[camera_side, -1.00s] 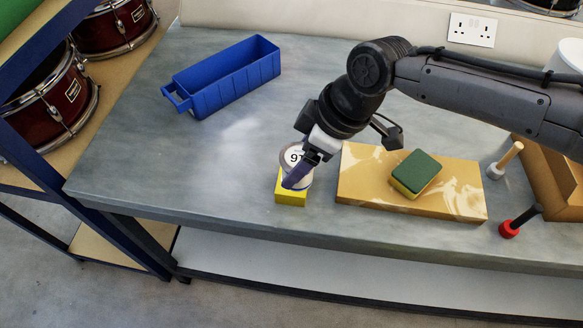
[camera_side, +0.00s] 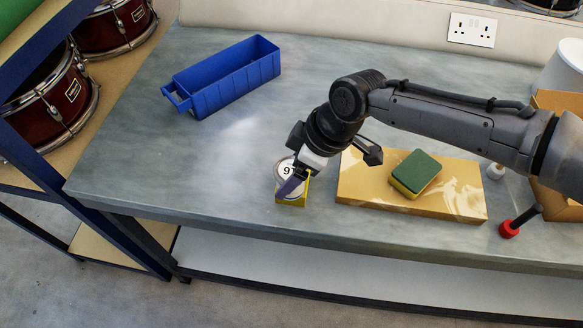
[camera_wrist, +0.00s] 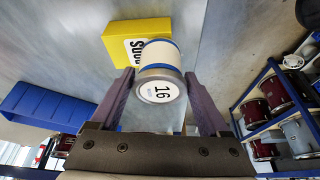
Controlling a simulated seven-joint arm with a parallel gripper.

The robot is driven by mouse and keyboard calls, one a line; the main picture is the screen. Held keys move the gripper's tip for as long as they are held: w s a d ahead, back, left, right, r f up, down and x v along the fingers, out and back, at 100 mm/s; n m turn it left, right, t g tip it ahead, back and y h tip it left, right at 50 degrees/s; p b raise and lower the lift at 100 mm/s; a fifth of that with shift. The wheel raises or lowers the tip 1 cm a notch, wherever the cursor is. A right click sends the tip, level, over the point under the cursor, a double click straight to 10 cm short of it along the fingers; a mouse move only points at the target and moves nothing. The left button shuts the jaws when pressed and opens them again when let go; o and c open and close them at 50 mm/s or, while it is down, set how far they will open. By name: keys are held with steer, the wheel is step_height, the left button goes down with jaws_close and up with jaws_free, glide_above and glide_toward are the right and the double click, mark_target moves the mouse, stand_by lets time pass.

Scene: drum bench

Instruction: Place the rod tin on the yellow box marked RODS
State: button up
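The rod tin (camera_side: 287,172) is a pale cylinder with a blue band and a round white numbered label. My gripper (camera_side: 297,178) has its fingers on both sides of it; in the wrist view the tin (camera_wrist: 160,62) sits between the purple fingertips (camera_wrist: 160,76), which appear to touch it. The small yellow box (camera_side: 293,202) stands near the bench's front edge, mostly hidden behind the tin and finger. In the wrist view the box (camera_wrist: 120,40) shows a black-lettered label, partly covered by the tin. I cannot tell whether tin and box touch.
A tan marbled board (camera_side: 360,185) with a green-and-yellow sponge (camera_side: 415,172) lies just right of the box. A blue bin (camera_side: 225,80) stands at the back left. A red-headed mallet (camera_side: 508,230) and a cardboard box (camera_side: 555,102) are at the right. The bench's left side is clear.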

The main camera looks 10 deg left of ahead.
steer(key=shift+o, duration=1.2)
steer(key=w+v, duration=0.1)
steer(key=v, duration=1.1)
steer(key=d+r+m+t+h, duration=0.15)
steer(key=d+r+m, duration=0.35)
steer(key=d, duration=1)
steer(key=d+r+m+t, duration=0.2)
steer(key=d+r, duration=0.4)
steer(key=d, duration=0.8)
steer(key=s+d+m+h, duration=0.1)
steer(key=s+d+m, duration=0.2)
steer(key=s+d, duration=0.35)
steer(key=s+d+m+h, duration=0.15)
steer(key=s+d, duration=0.25)
steer(key=d, duration=0.5)
steer(key=s+d+f+m+t, duration=0.1)
steer(key=s+d+f+m, duration=0.3)
steer(key=s, duration=0.6)
step_height(320, 180, down, 3)
steer(key=d, duration=0.2)
steer(key=shift+d+m+h, duration=0.3)
steer(key=shift+d+m, duration=0.05)
steer(key=shift+r+t, duration=0.15)
steer(key=shift+t, duration=0.1)
